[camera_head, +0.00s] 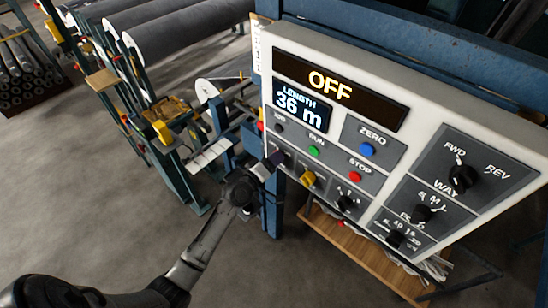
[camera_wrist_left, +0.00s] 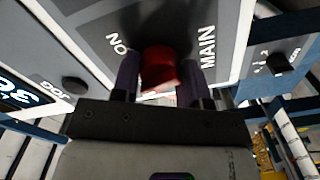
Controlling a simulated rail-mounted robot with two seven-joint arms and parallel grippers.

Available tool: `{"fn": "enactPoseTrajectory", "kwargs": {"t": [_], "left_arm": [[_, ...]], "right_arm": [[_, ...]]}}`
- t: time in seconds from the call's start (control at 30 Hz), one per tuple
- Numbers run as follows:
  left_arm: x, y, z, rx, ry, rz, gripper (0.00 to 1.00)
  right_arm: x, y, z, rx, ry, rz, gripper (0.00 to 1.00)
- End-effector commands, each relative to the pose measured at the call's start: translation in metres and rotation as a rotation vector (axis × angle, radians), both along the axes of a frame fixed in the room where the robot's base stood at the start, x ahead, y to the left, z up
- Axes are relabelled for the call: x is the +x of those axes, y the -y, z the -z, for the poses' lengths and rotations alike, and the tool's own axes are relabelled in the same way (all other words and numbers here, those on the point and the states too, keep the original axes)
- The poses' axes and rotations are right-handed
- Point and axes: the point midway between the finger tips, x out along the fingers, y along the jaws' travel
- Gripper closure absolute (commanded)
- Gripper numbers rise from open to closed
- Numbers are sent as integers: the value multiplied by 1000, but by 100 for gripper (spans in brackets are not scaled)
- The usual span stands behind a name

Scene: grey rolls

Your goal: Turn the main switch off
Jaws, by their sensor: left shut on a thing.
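The main switch (camera_wrist_left: 160,68) is a red knob on a grey plate, marked "MAIN" and "NO" in the left wrist view. My left gripper (camera_wrist_left: 158,88) has a finger on each side of the red knob and is shut on it. In the head view my left gripper (camera_head: 268,164) is at the lower left edge of the control panel (camera_head: 405,75) and hides the main switch there. The panel display (camera_head: 332,84) reads "OFF". My right gripper is not in view.
Close to the left gripper are a green button (camera_head: 313,151), a yellow knob (camera_head: 308,178) and a black jog button (camera_wrist_left: 75,86). A red button (camera_head: 355,177) and a blue button (camera_head: 367,149) are further right. Large grey rolls (camera_head: 190,32) lie behind.

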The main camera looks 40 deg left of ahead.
Motion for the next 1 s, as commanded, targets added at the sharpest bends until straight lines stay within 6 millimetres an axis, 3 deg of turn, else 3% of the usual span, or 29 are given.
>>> {"fn": "enactPoseTrajectory", "kwargs": {"t": [0.5,1.0], "left_arm": [[0,0,-1,-387,-12,-1,83],[0,0,0,-508,-15,-1,83]], "right_arm": [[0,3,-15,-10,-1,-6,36],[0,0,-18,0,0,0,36]]}}
